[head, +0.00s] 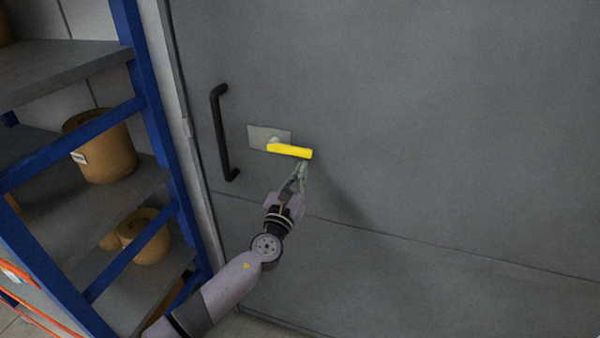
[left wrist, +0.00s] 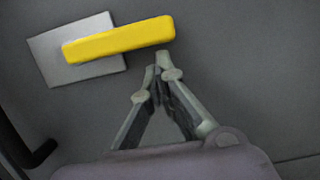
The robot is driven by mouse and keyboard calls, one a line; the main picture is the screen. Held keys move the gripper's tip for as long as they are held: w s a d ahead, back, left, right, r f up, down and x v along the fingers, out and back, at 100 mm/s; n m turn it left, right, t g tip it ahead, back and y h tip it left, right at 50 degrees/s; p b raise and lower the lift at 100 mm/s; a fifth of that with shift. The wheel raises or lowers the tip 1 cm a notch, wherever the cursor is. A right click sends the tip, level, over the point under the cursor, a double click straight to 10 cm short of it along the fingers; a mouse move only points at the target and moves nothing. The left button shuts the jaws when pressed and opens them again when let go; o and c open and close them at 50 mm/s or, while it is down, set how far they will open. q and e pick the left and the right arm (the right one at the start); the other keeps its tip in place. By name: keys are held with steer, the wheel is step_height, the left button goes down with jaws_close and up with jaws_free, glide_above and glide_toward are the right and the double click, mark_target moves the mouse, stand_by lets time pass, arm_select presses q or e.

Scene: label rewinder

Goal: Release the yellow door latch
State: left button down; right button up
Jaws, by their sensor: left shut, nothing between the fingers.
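The yellow door latch (head: 290,151) is a bar on a pale metal plate (head: 262,136) on the grey door (head: 420,120). In the head view it lies nearly level, its right end slightly lower. The latch also shows in the left wrist view (left wrist: 118,40), over its plate (left wrist: 65,62). My left gripper (head: 303,164) is shut and empty, its fingertips just below the right end of the latch. In the left wrist view the fingertips (left wrist: 160,62) are close under the latch; I cannot tell whether they touch it. My right gripper is not in view.
A black vertical handle (head: 222,135) is fixed to the door left of the latch. A blue-framed shelf rack (head: 150,100) with brown rolls (head: 105,148) stands at the left. The door surface right of the latch is clear.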

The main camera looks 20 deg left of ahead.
mark_target(306, 158)
arm_select(q)
steer(key=shift+r, duration=0.1)
steer(key=shift+d+r+n, duration=0.15)
steer(key=shift+n, duration=0.25)
